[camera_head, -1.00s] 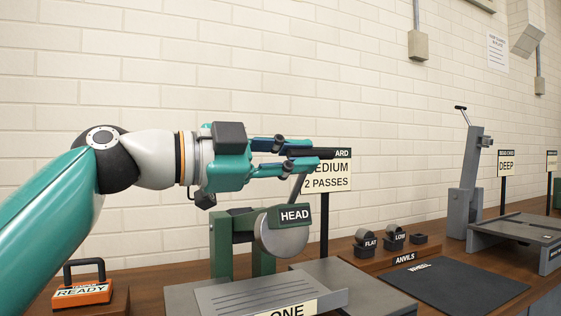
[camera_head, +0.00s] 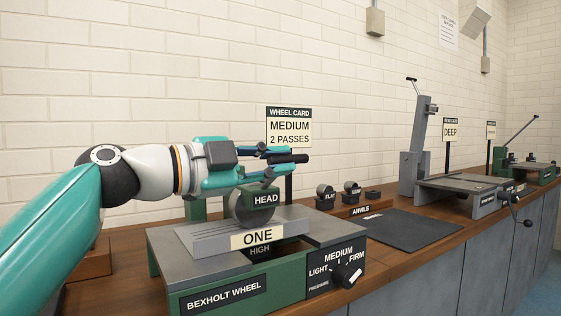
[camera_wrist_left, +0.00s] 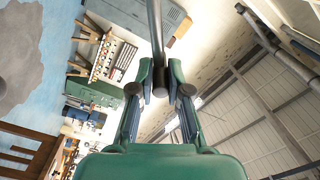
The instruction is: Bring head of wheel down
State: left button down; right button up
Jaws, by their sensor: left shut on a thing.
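The wheel's head, a grey disc (camera_head: 240,208) with a green HEAD label (camera_head: 264,199), sits low at the grey panel marked ONE (camera_head: 200,235) on the green Bexholt Wheel machine (camera_head: 190,300). I cannot tell whether disc and panel touch. My left gripper (camera_head: 285,154) is shut on the black lever handle (camera_head: 290,158) above the head. In the left wrist view the handle (camera_wrist_left: 160,75) lies between the fingers of the gripper (camera_wrist_left: 161,90). The lever's lower part is mostly hidden behind the gripper. My right gripper is not in view.
A wheel card (camera_head: 290,133) reads MEDIUM, 2 PASSES. The pressure knob (camera_head: 347,275) is at the machine's front right. Anvils (camera_head: 326,198), a dark mat (camera_head: 405,230) and a grey press-like machine (camera_head: 420,150) stand to the right along the bench.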

pick_arm(q)
jog(key=shift+w+f, duration=0.2)
jog(key=shift+f, duration=0.35)
jog(key=c, duration=1.2)
grip_release()
jog(key=shift+a, duration=0.15)
jog(key=shift+o, duration=0.2)
jog(key=shift+s+r, duration=0.1)
jog(key=shift+r, duration=0.05)
jog(key=v, duration=1.2)
